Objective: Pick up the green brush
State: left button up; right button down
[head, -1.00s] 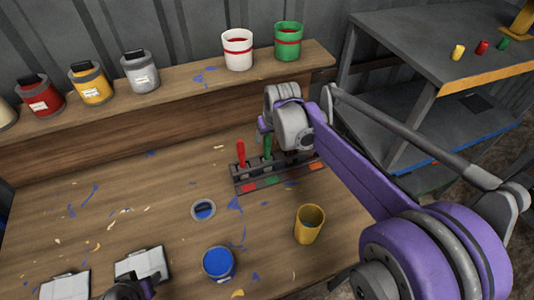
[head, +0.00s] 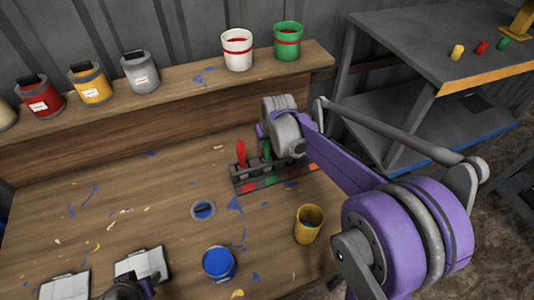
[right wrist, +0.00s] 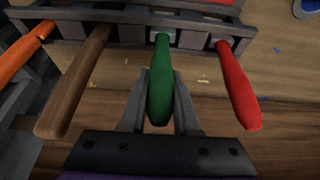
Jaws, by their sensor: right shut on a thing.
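The green brush (right wrist: 160,90) stands handle up in the dark brush rack (head: 246,186), between the red brush (head: 241,152) and a brown-handled brush (right wrist: 78,78). Its handle also shows as a small green piece in the head view (head: 266,150). My right gripper (right wrist: 163,82) is shut on the green handle, one finger on each side. In the head view the right wrist hides most of the rack's right part. The end of my left arm (head: 131,288) shows at the bottom edge; its jaws cannot be made out.
An orange-handled brush (right wrist: 22,55) stands at the rack's other end. A yellow cup (head: 308,224) and an open blue paint can (head: 218,264) stand in front of the rack. Paint cans line the shelf behind. A grey metal table (head: 440,45) stands to the right.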

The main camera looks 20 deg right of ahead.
jog(key=shift+r, duration=0.1)
pick_arm(q)
jog(key=shift+w+r+p, duration=0.15)
jog(key=shift+r+p, duration=0.15)
jog(key=shift+r, duration=0.05)
pick_arm(e)
notch_tip(320, 180, up, 10)
jog(key=shift+a, duration=0.1)
dwell(0.8)
